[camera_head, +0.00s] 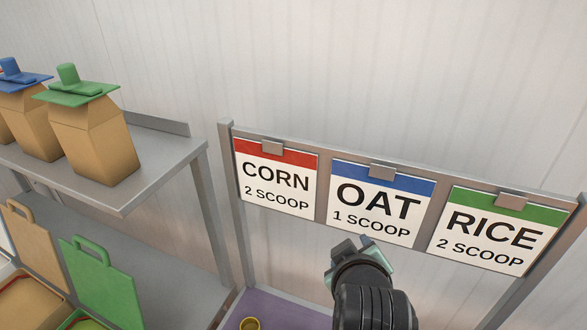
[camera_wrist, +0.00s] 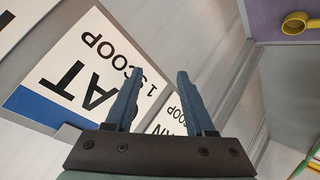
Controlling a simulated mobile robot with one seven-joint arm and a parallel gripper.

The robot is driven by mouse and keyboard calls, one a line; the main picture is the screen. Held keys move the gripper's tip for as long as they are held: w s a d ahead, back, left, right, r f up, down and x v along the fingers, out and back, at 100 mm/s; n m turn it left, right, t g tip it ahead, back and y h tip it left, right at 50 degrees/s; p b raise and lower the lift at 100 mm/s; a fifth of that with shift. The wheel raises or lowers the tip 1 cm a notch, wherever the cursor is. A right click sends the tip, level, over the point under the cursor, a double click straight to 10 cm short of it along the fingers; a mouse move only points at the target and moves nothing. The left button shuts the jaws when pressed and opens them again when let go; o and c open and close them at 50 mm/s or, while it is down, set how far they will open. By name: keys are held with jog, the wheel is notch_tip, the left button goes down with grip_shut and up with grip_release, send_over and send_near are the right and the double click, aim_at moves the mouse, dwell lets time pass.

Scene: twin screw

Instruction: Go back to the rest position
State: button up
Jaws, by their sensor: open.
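My gripper (camera_head: 350,250) is raised in front of the sign rack, just below the OAT sign in the head view. In the wrist view my gripper (camera_wrist: 155,85) has its two fingers apart with nothing between them. Behind the fingers, the OAT sign (camera_wrist: 80,75) shows upside down and tilted, with part of another sign (camera_wrist: 172,115) beside it. No object is held.
The rack holds the CORN (camera_head: 276,177), OAT (camera_head: 378,203) and RICE (camera_head: 492,232) signs. A purple surface (camera_head: 285,312) below carries a yellow scoop (camera_head: 250,323). At left, a grey shelf (camera_head: 150,165) holds boxes with green (camera_head: 92,140) and blue (camera_head: 32,122) lids.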

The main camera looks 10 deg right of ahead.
jog(key=w+a+r+m+t+y, duration=0.2)
jog(key=a+r+t, duration=0.2)
jog(key=a+r, duration=0.5)
jog(key=w+a+r+m+t+y, duration=0.15)
jog(key=a+r+t, duration=0.25)
jog(key=a+r, duration=0.55)
jog(key=s+d+r+t, duration=0.1)
jog(key=s+r+t, duration=0.3)
jog(key=r, duration=0.8)
jog(key=s+d+r+t, duration=0.1)
jog(key=s+r+t, duration=0.4)
jog(key=s+r, duration=0.4)
notch_tip(320, 180, up, 4)
jog(key=shift+s+d+r+m, duration=0.1)
jog(key=shift+s+d+m, duration=0.2)
jog(key=shift+d+m, duration=0.15)
